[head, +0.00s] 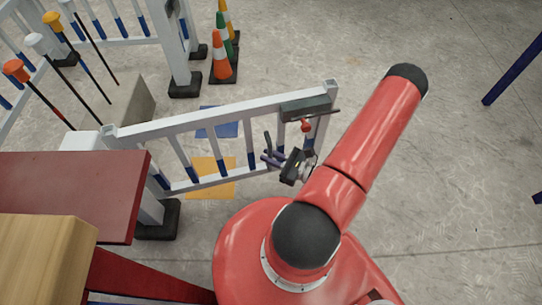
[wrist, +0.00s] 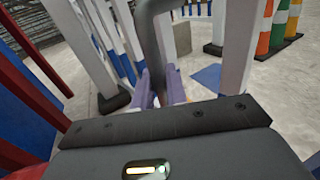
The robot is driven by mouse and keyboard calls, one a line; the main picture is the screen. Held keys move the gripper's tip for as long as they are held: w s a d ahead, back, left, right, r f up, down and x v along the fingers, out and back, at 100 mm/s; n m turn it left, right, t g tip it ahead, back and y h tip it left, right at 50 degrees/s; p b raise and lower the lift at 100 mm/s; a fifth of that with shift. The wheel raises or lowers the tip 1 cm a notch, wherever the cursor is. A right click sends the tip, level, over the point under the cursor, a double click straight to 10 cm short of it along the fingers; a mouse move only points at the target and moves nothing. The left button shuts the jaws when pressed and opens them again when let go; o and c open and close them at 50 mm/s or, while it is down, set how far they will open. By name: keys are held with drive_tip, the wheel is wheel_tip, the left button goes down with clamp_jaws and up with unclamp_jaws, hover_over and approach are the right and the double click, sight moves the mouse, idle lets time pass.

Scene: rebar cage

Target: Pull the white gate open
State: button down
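The white gate (head: 216,118), with white slats banded in blue at their lower ends, stretches from a white post at its left end to a free end at the upper right. That free end stands apart from any post. A dark latch box with a bolt (head: 306,108) and a red knob (head: 306,126) is near the free end. The dark handle (head: 267,140) is a curved bar; in the wrist view the handle (wrist: 161,45) runs down between the purple fingers. My gripper (head: 272,159) has its fingers (wrist: 161,88) close together on both sides of it and looks shut on it.
Another white post (head: 181,60) stands beyond the gate. Traffic cones (head: 222,58) stand behind it. A red table (head: 70,190) with a wooden block (head: 45,255) is at the left. Blue (head: 217,122) and yellow (head: 212,180) floor patches lie under the gate.

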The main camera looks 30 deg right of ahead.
drive_tip(key=c, duration=1.5)
unclamp_jaws()
drive_tip(key=shift+a, duration=0.2)
drive_tip(key=v, duration=0.7)
drive_tip(key=shift+s+d, duration=0.25)
drive_tip(key=shift+s, duration=0.05)
